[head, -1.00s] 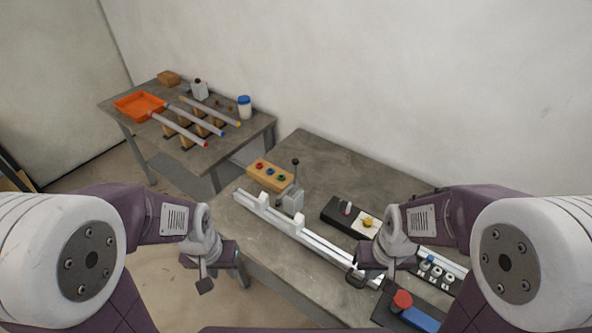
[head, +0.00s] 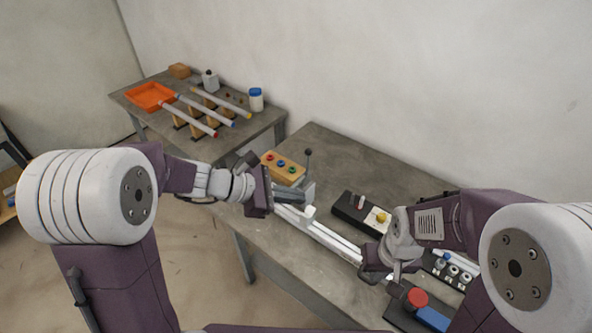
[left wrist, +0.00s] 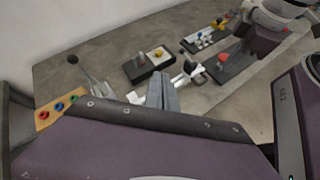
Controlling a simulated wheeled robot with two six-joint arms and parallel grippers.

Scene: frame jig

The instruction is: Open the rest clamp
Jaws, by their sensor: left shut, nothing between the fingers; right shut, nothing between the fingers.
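The rest clamp (head: 308,165), a grey block with an upright lever and dark ball knob, stands behind the pale rail (head: 330,238) on the bench. Its lever also shows in the left wrist view (left wrist: 82,70), leaning up and left. My left gripper (head: 300,193) is in front of the clamp and above the rail, partly hiding the clamp's body. Its fingers (left wrist: 163,90) are shut and empty, apart from the lever in the left wrist view. My right gripper (head: 376,275) is shut and empty, over the rail's near right end.
A wooden block with coloured buttons (head: 282,167) sits left of the clamp. A black box with a yellow knob (head: 380,217) lies to the right. A red-and-blue part (head: 417,298) is near my right gripper. A side table holds an orange tray (head: 150,96) and several tubes.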

